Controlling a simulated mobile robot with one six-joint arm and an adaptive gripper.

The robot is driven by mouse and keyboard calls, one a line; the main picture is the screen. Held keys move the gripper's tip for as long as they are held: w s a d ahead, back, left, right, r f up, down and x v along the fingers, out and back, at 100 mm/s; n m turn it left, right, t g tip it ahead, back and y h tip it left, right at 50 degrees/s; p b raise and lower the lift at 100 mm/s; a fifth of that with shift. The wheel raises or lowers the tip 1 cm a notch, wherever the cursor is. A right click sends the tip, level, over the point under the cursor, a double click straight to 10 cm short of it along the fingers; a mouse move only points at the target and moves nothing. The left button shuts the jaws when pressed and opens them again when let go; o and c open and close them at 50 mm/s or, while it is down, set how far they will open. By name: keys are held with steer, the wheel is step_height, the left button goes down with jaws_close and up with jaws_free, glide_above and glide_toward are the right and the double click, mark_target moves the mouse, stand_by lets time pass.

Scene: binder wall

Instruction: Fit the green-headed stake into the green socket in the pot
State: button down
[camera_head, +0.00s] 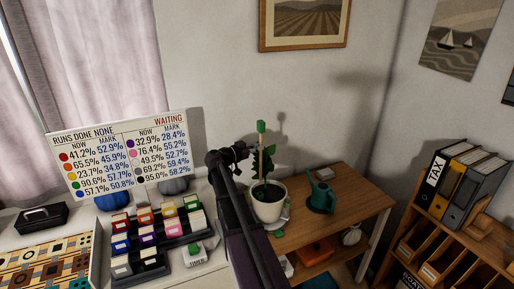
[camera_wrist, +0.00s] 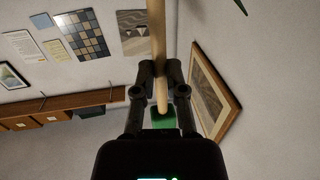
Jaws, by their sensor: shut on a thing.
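The green-headed stake shows in the head view, with its green block head (camera_head: 261,127) on top and a pale rod below it, above the plant. My gripper (camera_head: 246,151) comes from the left and is shut on the stake. In the wrist view my gripper (camera_wrist: 157,85) is shut on the pale rod (camera_wrist: 157,40), with the green head (camera_wrist: 163,118) on the near side of the fingers. The white pot (camera_head: 268,208) holds dark soil and a leafy plant on the wooden table. Leaves hide the stake's lower end, and I cannot make out the green socket.
A teal watering can (camera_head: 321,196) stands right of the pot on the wooden table (camera_head: 352,200). A shelf with binders (camera_head: 463,185) is at the right.

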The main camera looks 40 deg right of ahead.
steer(key=shift+f, duration=0.2)
steer(key=shift+f+b, duration=2.7)
steer(key=shift+b, duration=0.2)
steer(key=shift+a, duration=0.1)
steer(key=shift+f+b, duration=2.8)
steer(key=c, duration=0.6)
jaws_free()
steer(key=shift+a, duration=0.1)
steer(key=shift+w+a, duration=0.15)
steer(key=shift+a, duration=1.65)
steer(key=shift+w+a, duration=0.15)
steer(key=shift+a, duration=1.6)
